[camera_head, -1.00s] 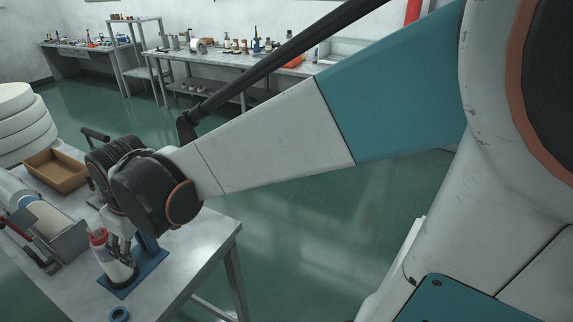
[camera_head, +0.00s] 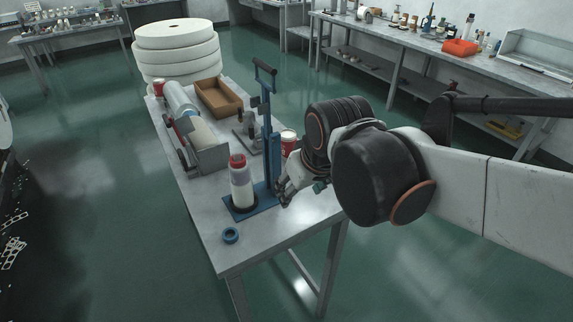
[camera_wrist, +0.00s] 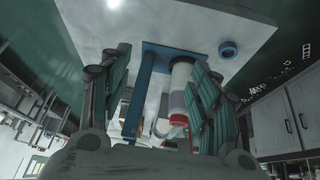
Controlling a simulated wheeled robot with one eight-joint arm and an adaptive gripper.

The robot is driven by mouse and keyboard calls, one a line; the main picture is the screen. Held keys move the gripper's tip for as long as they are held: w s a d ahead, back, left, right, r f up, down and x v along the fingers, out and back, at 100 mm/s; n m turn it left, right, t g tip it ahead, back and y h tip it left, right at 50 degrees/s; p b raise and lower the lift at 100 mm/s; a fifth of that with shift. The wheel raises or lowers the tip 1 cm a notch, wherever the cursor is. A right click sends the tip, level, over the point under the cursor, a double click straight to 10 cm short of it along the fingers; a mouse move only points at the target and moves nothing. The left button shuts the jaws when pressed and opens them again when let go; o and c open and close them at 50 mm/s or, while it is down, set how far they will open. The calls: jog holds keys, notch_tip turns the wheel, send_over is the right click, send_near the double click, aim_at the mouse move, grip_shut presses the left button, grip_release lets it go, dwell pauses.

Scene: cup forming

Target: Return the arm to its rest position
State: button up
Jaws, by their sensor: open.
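My gripper (camera_head: 284,193) is in the head view, just right of the blue hand press (camera_head: 271,150), low over the table (camera_head: 207,218). It is open and empty. In the wrist view its spread fingers (camera_wrist: 160,82) frame the press column (camera_wrist: 143,90) and a bottle-like stack (camera_wrist: 181,85). That stack, white and pale purple with a red top (camera_head: 239,186), stands upright on the press's blue base plate. My gripper looks apart from the stack; whether a finger touches the press column I cannot tell. My arm reaches in from the right.
A blue ring (camera_head: 231,235) lies near the table's front corner. A red and white can (camera_head: 288,139) stands behind my gripper. A brown tray (camera_head: 219,97), a roller machine (camera_head: 196,138) and large white rolls (camera_head: 176,50) are farther back. Green floor right of the table is open.

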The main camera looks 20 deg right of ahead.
dwell(0.4)
jog(key=s+d+f+m+t+b, duration=0.1)
jog(key=s+d+m, duration=0.1)
jog(key=s, duration=0.5)
jog(key=shift+s+d+t, duration=0.25)
jog(key=shift+d+t, duration=0.15)
jog(key=shift+d, duration=0.3)
